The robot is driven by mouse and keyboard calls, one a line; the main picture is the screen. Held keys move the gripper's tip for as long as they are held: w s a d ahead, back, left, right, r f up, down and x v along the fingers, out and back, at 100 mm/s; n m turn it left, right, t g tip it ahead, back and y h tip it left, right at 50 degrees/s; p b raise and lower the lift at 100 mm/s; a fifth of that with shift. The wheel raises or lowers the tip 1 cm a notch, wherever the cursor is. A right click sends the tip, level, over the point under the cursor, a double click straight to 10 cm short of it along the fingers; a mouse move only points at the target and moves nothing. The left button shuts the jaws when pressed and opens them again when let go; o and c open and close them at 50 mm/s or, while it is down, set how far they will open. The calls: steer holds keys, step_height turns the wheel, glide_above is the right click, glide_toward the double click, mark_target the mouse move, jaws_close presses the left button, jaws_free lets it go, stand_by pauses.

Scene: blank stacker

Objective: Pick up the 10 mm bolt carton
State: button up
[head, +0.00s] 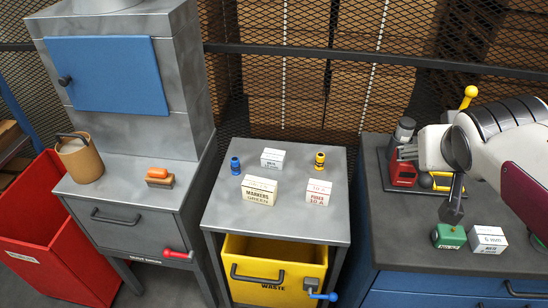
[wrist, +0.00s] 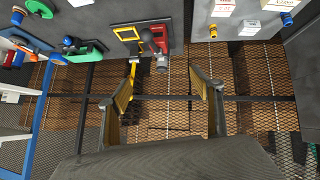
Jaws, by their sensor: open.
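Several cartons are in the head view. A small white carton (head: 272,158) lies at the back of the middle table; its print is too small to read. A white carton marked "6 mm" (head: 487,240) sits on the right bench. I cannot read "10 mm" with certainty on any carton. My gripper (head: 452,200) is over the right bench, left of and above the 6 mm carton. In the wrist view my gripper (wrist: 164,66) is open and empty, with its two fingers apart. The small white carton shows at the wrist view's upper right (wrist: 249,28).
A markers carton (head: 260,190) and a fuses carton (head: 319,193) stand in front of the small carton. A blue fitting (head: 235,166) and a yellow fitting (head: 319,160) flank it. A green box (head: 448,236) is beside the 6 mm carton. A red device (head: 404,172) stands behind my gripper.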

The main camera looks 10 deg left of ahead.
steer(key=w+a+r+n+t+y, duration=0.1)
steer(key=w+t, duration=0.1)
steer(key=w, duration=0.7)
steer(key=w+a+r+n+t, duration=0.1)
steer(key=w+r+n, duration=0.1)
steer(key=w, duration=0.8)
steer(key=w+a+f+n+t+y, duration=0.1)
steer(key=w+a+f+n+y, duration=0.2)
steer(key=w, duration=0.4)
steer(key=w+a+f+y, duration=0.2)
steer(key=w+a+f, duration=0.1)
steer(key=w+a, duration=0.25)
steer(key=a+f+n+g+y, duration=0.2)
steer(key=a+f, duration=0.3)
steer(key=f, duration=0.4)
steer(key=a+f+n+g+y, duration=0.2)
steer(key=a+f, duration=0.3)
steer(key=f, duration=0.4)
steer(key=a+f+n+g+y, duration=0.3)
steer(key=a+f+g, duration=0.1)
steer(key=f, duration=0.5)
steer(key=shift+w+a+f+y, duration=0.25)
steer(key=shift+a+f+y, duration=0.15)
steer(key=shift+a, duration=0.1)
steer(key=shift+s+a+f, duration=0.1)
steer(key=shift+s+f, duration=0.15)
steer(key=shift+f, duration=0.05)
